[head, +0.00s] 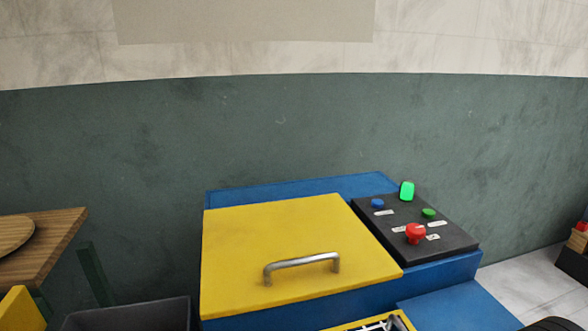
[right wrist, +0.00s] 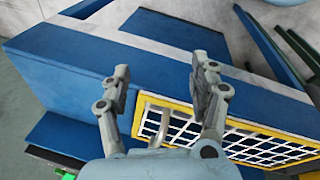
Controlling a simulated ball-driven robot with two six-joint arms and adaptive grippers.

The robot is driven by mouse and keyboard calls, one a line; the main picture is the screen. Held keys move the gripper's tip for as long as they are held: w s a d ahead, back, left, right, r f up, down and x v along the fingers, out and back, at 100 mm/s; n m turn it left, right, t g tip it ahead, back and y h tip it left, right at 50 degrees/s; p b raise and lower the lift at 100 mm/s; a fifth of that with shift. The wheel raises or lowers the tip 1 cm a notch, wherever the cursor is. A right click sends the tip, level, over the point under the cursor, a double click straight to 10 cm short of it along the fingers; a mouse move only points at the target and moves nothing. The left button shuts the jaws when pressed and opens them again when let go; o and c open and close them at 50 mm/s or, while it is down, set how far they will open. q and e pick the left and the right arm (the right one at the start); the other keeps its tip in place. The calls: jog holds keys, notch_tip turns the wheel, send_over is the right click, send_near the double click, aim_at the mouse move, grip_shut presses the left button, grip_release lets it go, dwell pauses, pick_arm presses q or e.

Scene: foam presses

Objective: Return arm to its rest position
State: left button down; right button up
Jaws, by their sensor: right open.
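My right gripper (right wrist: 162,72) shows in the right wrist view with its two fingers spread apart and nothing between the tips. It is over the front of the blue foam press (right wrist: 75,65). A yellow-framed white grid (right wrist: 265,148) on the press lies beyond the fingers, and a grey metal handle on it shows between them; I cannot tell whether they touch. In the head view neither gripper shows. The press there has a shut yellow lid (head: 280,235) with a metal handle (head: 302,264). The yellow-framed grid (head: 388,322) is cut off at the bottom edge.
A black panel (head: 440,249) carries a red button (head: 415,233), a blue button, a green button and a lit green lamp (head: 407,191). A wooden table (head: 60,235) and a dark grey bin (head: 130,314) stand at left. Clear floor (head: 530,281) shows at right.

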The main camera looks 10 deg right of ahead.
jog(key=s+d+f+m+g+b, duration=0.1)
jog(key=s+f+b, duration=0.35)
jog(key=f, duration=1.05)
jog(key=s+f+g+b, duration=0.1)
jog(key=s+f+b, duration=0.3)
jog(key=f, duration=1)
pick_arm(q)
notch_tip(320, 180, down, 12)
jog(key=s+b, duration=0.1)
pick_arm(e)
jog(key=s+f+m+t, duration=0.1)
jog(key=s+f+m, duration=0.1)
jog(key=s+f, duration=1.2)
jog(key=shift+s+d+f+m+y, duration=0.15)
jog(key=shift+s+d+m+y, duration=0.2)
jog(key=shift+s, duration=0.9)
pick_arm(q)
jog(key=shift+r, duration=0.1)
pick_arm(e)
jog(key=shift+a, duration=0.1)
